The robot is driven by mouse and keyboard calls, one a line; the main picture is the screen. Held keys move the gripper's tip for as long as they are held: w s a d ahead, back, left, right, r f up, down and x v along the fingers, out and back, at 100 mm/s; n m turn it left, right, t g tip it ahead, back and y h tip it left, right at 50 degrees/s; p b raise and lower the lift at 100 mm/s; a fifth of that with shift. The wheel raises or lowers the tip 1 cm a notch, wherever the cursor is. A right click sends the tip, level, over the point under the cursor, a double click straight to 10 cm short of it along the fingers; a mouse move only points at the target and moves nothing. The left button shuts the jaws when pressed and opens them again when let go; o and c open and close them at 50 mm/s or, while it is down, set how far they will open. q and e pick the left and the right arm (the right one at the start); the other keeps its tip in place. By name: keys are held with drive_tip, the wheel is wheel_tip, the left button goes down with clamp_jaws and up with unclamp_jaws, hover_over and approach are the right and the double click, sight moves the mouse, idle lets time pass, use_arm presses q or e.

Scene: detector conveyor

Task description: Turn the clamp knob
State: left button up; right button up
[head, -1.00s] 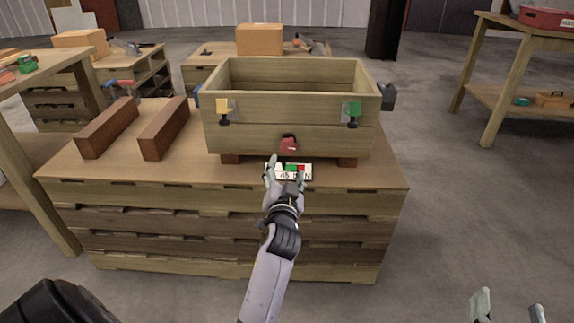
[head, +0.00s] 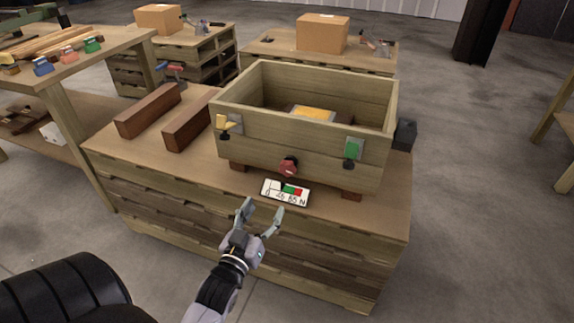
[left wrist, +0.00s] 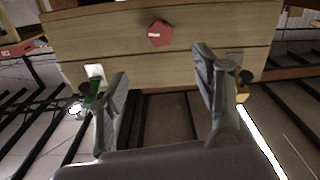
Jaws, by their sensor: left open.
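The red clamp knob (head: 288,166) sits low on the front face of a wooden crate (head: 262,152), above a small white gauge card with green and red zones (head: 285,193). My left gripper (head: 263,211) is open and empty, in front of and below the knob, apart from it. In the left wrist view the knob (left wrist: 160,33) shows beyond the two spread fingers (left wrist: 158,88) on the wooden face. My right gripper is not in view.
A yellow latch (head: 229,124) and a green latch (head: 353,149) are on the crate's front. Two brown wooden beams (head: 148,110) lie left on the workbench (head: 130,158). A cardboard box (head: 322,33) stands on a table behind.

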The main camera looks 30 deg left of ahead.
use_arm(q)
drive_tip(key=b, duration=0.2)
approach(286, 170)
drive_tip(key=x, duration=0.4)
drive_tip(key=shift+w+a+f, duration=0.1)
drive_tip(key=shift+w, duration=0.25)
drive_tip(key=x, duration=0.4)
drive_tip(key=shift+w+a, duration=0.15)
drive_tip(key=shift+w, duration=0.6)
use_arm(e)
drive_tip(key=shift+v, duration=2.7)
use_arm(q)
drive_tip(key=shift+c, duration=0.2)
drive_tip(key=c, duration=1.1)
drive_tip(key=shift+c, duration=0.2)
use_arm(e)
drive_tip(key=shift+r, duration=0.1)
